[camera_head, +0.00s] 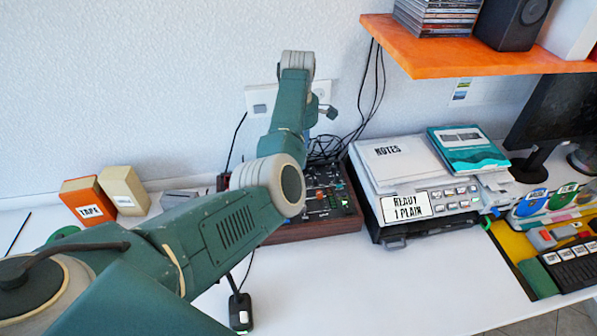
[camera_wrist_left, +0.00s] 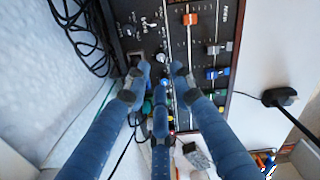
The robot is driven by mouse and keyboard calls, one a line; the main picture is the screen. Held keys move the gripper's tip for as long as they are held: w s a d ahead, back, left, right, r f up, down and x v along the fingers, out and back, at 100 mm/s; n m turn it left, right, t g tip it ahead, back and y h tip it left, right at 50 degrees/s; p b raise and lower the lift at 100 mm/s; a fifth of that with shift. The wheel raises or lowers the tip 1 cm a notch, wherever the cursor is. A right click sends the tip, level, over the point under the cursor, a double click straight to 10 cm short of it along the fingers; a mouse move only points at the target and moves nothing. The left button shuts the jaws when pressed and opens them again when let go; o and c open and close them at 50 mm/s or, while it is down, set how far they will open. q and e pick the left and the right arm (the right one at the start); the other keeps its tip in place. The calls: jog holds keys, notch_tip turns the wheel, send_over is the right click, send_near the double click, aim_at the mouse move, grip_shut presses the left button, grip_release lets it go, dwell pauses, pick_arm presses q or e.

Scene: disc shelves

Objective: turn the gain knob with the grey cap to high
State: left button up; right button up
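The dark mixer panel (camera_head: 330,195) with wooden sides lies on the white desk, partly hidden behind my left arm in the head view. In the left wrist view the panel (camera_wrist_left: 203,90) shows knobs and sliders. A small round knob with a pale grey cap (camera_wrist_left: 162,58) sits just beyond my left gripper (camera_wrist_left: 160,73), in line with the gap between its fingers. The blue fingers are spread, with no object visibly clamped; I cannot tell whether any finger touches the knob. Its pointer setting is too small to read. A blue-capped knob (camera_wrist_left: 163,84) is partly hidden by the middle finger.
A slider with an orange cap (camera_wrist_left: 190,19) and one with a blue cap (camera_wrist_left: 216,73) stand to the right. Black cables (camera_wrist_left: 80,30) lie at the left. A grey machine (camera_head: 370,185) with papers stands right of the mixer. The orange shelf (camera_head: 470,58) overhangs at upper right.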

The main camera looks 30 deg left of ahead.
pick_arm(q)
jog(key=f, duration=0.5)
jog(key=shift+s+p, duration=0.2)
jog(key=shift+p, duration=0.1)
notch_tip(320, 180, down, 4)
jog(key=shift+w+r, duration=0.1)
jog(key=shift+w, duration=0.05)
pick_arm(e)
jog(key=shift+w+d+r, duration=0.1)
jog(key=shift+w+r, duration=0.3)
jog(key=shift+w, duration=0.1)
pick_arm(q)
jog(key=shift+c, duration=0.5)
pick_arm(e)
jog(key=shift+a, duration=0.2)
